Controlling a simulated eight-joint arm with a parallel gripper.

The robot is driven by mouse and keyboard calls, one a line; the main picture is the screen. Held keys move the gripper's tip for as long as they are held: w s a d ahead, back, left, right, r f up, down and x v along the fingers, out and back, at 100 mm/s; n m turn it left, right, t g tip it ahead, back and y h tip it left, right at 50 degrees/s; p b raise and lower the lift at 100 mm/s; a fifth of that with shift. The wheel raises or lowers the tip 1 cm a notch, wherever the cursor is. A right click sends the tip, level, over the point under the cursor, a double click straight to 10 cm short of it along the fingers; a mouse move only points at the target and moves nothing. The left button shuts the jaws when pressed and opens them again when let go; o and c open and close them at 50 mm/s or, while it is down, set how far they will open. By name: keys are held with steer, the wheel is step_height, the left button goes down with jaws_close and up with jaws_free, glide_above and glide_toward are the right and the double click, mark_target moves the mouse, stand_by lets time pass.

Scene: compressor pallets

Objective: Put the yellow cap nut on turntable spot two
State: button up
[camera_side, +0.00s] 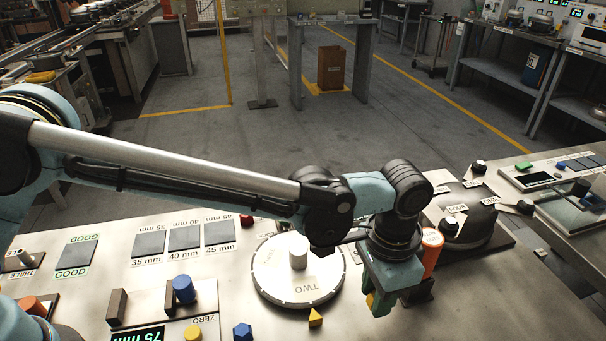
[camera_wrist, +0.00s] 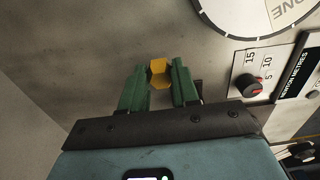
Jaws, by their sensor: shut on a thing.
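My gripper (camera_side: 375,305) has green fingers and is right of the turntable, low over the bench. In the wrist view my gripper (camera_wrist: 159,78) is shut on the yellow cap nut (camera_wrist: 159,74), which looks six-sided between the fingertips. In the side view only a sliver of the yellow cap nut (camera_side: 369,300) shows beside the fingers. The white turntable (camera_side: 275,285) has the word TWO facing the front, with a pale cylinder (camera_side: 298,258) standing near its middle. In the wrist view part of the turntable (camera_wrist: 240,18) shows at upper right, with the word ONE.
A blue piece (camera_side: 243,331) and a blue cylinder (camera_side: 184,289) are to the left. An orange cylinder (camera_side: 432,248) stands behind my gripper. A red-marked dial (camera_wrist: 250,86) is right of the fingers.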

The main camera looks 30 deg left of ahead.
steer(key=s+d+r, duration=0.3)
steer(key=s+r, duration=0.3)
steer(key=s, duration=0.3)
steer(key=s+a+r+n, duration=0.25)
steer(key=a+n, duration=0.35)
steer(key=a, duration=0.4)
glide_above(305, 290)
step_height(305, 290, down, 7)
steer(key=shift+f, duration=2)
steer(key=shift+f, duration=0.15)
steer(key=o, duration=1)
